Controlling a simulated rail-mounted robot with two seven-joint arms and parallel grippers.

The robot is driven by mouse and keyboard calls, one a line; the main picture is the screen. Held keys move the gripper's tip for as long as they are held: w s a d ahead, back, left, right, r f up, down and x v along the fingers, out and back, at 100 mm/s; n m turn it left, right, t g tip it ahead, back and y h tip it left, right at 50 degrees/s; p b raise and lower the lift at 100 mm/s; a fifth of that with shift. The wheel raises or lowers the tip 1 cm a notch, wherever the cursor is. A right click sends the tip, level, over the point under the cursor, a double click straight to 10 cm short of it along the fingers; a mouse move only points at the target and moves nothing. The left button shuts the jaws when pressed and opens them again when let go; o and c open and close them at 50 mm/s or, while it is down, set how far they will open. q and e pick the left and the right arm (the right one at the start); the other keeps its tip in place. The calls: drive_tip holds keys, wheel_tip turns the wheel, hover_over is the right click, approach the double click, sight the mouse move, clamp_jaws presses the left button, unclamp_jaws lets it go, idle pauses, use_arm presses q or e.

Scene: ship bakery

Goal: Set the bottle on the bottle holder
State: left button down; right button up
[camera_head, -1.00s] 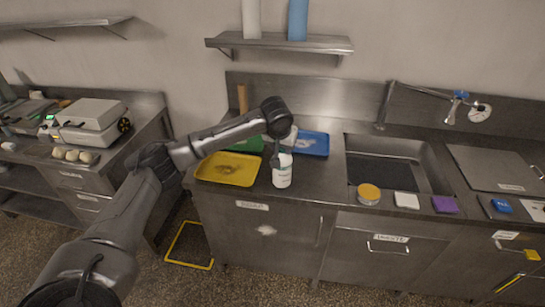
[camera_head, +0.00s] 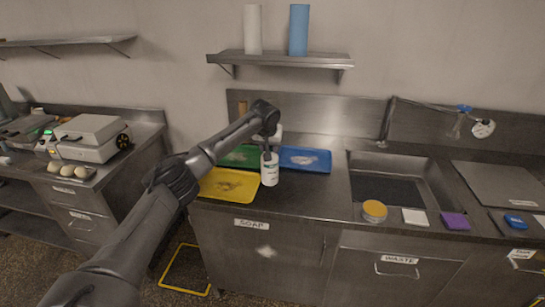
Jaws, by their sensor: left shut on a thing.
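The white bottle (camera_head: 270,173) with a dark label shows in the head view, upright in front of the blue tray and to the right of the yellow tray. My left gripper (camera_head: 268,147) is shut on its top from above. I cannot tell for sure whether the bottle's base touches the counter. A whitish object (camera_head: 276,134) is partly hidden behind the gripper; I cannot tell whether it belongs to the bottle holder. No bottle holder can be clearly made out. My right gripper is not in view.
A yellow tray (camera_head: 218,190), a green tray (camera_head: 236,160) and a blue tray (camera_head: 314,165) lie around the bottle. The sink (camera_head: 388,191) is to the right, with a yellow-lidded jar (camera_head: 374,210) at its front. A wall shelf (camera_head: 285,60) with two rolls hangs above.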

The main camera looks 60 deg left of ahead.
use_arm(q)
drive_tip(key=w+a+f, duration=0.2)
drive_tip(key=shift+w+a, duration=0.2)
drive_tip(key=shift+w, duration=0.1)
drive_tip(key=shift+w+a+f+b, duration=0.5)
drive_tip(key=shift+w+a+f, duration=0.05)
drive_tip(key=shift+w+a, duration=0.1)
drive_tip(key=shift+f+b, duration=0.45)
drive_tip(key=shift+f, duration=1.7)
drive_tip(key=c, duration=0.8)
unclamp_jaws()
drive_tip(key=shift+a, duration=0.1)
drive_tip(key=shift+o, duration=0.2)
